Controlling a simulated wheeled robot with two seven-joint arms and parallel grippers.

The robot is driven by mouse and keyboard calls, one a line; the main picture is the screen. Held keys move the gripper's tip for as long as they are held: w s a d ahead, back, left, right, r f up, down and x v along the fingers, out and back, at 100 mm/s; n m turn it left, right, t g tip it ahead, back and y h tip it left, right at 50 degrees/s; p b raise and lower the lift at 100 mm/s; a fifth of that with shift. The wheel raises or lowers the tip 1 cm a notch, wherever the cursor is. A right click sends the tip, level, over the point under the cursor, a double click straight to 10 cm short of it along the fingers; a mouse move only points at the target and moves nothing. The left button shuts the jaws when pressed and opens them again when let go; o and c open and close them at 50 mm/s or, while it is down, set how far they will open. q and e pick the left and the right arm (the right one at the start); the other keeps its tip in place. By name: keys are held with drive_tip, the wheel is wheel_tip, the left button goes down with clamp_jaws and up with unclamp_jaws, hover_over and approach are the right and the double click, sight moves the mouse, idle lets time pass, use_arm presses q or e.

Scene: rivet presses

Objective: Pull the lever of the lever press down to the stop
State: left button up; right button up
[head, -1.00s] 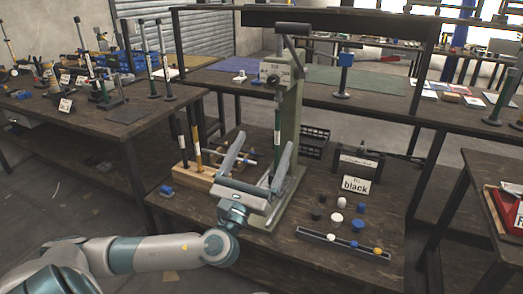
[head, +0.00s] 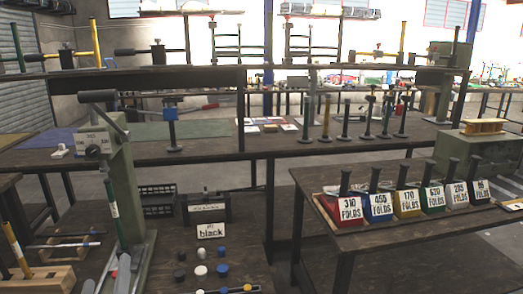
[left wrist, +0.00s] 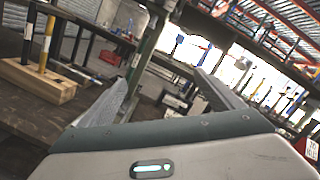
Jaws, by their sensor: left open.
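The lever press (head: 132,200) has a tall pale green column and a grey head, and stands on the dark bench at the left of the head view. Its lever (head: 97,96) has a dark cross handle at the top and an arm slanting down right to the head, so it is raised. A green and white rod (head: 112,195) stands upright in front of the column. My left gripper (head: 106,270) is open at the bottom edge, low by the press and well below the lever. Its spread fingers also show in the left wrist view (left wrist: 160,78), seemingly empty. My right gripper is not in view.
A wooden block (head: 45,280) with upright rods stands left of the press. Right of it are a "black" sign (head: 211,231) and several small black, white and blue pieces. Another table (head: 400,235) at the right carries coloured bins marked "FOLDS".

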use_arm(q)
drive_tip(key=s+d+f+n+g+h, duration=0.1)
drive_tip(key=s+d+f+n+g, duration=0.25)
drive_tip(key=f, duration=0.45)
drive_tip(key=s+d+f+n+g+h, duration=0.1)
drive_tip(key=s+d+f+n+g, duration=0.1)
drive_tip(key=s+f+n, duration=0.45)
drive_tip(key=s+d+f+n+g+h, duration=0.1)
drive_tip(key=d+f+n+g, duration=0.15)
drive_tip(key=f, duration=0.65)
drive_tip(key=s+d+f+n+g+h, duration=0.5)
drive_tip(key=s+d+f+n, duration=0.55)
drive_tip(key=s+d, duration=0.3)
wheel_tip(320, 180, down, 16)
drive_tip(key=s+a+p, duration=0.1)
drive_tip(key=a+p, duration=0.1)
drive_tip(key=p, duration=1.2)
drive_tip(key=shift+s+a, duration=0.2)
drive_tip(key=shift+s, duration=0.15)
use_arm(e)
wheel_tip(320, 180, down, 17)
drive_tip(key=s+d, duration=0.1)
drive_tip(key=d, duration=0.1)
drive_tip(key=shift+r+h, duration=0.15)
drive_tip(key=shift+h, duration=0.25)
